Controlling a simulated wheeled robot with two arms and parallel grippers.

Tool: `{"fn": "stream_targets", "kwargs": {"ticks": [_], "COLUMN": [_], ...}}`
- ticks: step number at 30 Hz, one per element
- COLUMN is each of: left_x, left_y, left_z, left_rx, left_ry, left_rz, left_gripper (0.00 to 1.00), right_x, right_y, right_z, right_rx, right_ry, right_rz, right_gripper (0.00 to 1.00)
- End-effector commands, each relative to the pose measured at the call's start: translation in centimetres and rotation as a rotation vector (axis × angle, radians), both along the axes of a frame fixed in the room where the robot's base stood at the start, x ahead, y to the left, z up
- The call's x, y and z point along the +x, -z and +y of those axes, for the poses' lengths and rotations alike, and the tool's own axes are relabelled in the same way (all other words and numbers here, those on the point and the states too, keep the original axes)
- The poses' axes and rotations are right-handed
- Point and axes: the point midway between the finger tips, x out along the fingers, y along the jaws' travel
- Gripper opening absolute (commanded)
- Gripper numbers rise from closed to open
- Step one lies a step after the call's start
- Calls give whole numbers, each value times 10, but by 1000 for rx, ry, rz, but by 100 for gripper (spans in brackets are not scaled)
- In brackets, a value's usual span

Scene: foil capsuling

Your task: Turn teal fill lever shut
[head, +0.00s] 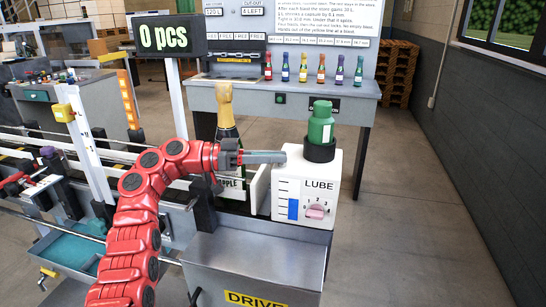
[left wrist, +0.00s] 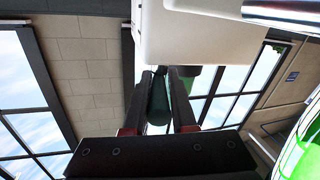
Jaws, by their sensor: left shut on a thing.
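A white LUBE box (head: 290,184) stands right of centre, with a blue level gauge (head: 293,209) and a pink dial knob (head: 315,212). A green bottle (head: 320,125) sits upside down in a black collar on top. My left gripper (head: 283,157) points right, its tips at the box's upper left. In the left wrist view, my left gripper (left wrist: 160,78) is shut on a dark teal rod (left wrist: 158,102), apparently the fill lever, just below the white box (left wrist: 195,38). My right gripper is not in view.
A large champagne-style bottle (head: 227,122) with a gold top stands just behind my left wrist. A steel cabinet marked DRIVE (head: 255,262) lies below the box. A conveyor (head: 110,150) runs along the left. Open floor (head: 420,215) lies to the right.

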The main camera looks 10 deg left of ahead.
Motion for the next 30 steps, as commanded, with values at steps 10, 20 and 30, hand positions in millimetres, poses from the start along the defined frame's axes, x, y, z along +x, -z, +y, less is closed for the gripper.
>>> {"fn": "stream_targets", "kwargs": {"ticks": [10, 20, 30], "left_x": [-1, -1, -17], "left_y": [2, -5, -34], "left_z": [-2, -1, -4], "left_rx": [3, 5, 4], "left_ry": [6, 3, 6], "left_rz": [3, 0, -2], "left_gripper": [51, 51, 51], "right_x": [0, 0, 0], "right_y": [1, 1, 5], "right_z": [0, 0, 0], "right_rx": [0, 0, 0], "right_ry": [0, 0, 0], "right_rz": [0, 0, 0], "right_gripper": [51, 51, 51]}}
